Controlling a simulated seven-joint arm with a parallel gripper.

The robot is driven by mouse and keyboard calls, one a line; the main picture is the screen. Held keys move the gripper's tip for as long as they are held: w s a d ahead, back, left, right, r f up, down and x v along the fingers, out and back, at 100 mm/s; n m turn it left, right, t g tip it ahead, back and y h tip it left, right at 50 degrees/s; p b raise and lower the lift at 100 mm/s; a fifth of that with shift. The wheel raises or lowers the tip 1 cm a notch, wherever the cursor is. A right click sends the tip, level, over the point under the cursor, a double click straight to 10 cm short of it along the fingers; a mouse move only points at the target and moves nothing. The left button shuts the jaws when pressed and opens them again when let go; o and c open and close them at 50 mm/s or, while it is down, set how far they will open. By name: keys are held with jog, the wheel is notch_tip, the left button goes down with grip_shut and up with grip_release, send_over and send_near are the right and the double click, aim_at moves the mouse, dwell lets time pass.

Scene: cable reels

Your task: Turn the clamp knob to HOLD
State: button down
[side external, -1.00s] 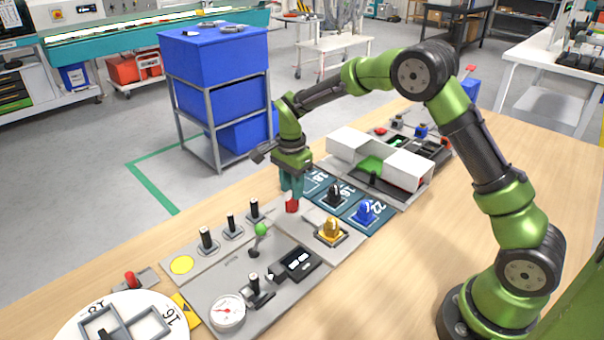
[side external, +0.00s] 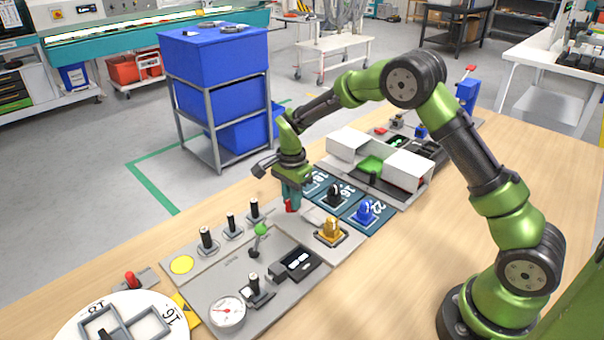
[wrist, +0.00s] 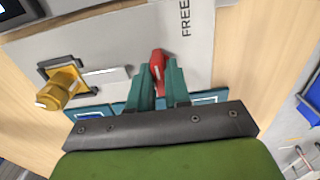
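The red clamp knob (side external: 289,207) stands on the grey panel near its far edge. In the wrist view the knob (wrist: 158,58) shows between my teal fingertips, with a pale mark on it. The word FREE is printed on the panel to its right; no HOLD label can be read. My gripper (wrist: 161,76) has one finger on each side of the knob and appears shut on it. In the side view my gripper (side external: 291,201) points down over the knob and hides part of it.
A yellow knob (side external: 330,231) stands close by on the panel, with a blue knob (side external: 367,211) and a black one (side external: 336,194) behind on numbered tiles. Black levers and a green-tipped lever (side external: 260,230) stand to the left. A white box (side external: 408,169) is at the right.

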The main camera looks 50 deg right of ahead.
jog(key=n, duration=0.3)
jog(key=shift+n, duration=0.3)
jog(key=n, duration=0.8)
jog(key=shift+n, duration=0.3)
jog(key=shift+n, duration=0.5)
jog(key=n, duration=0.5)
jog(key=c, duration=1.1)
grip_release()
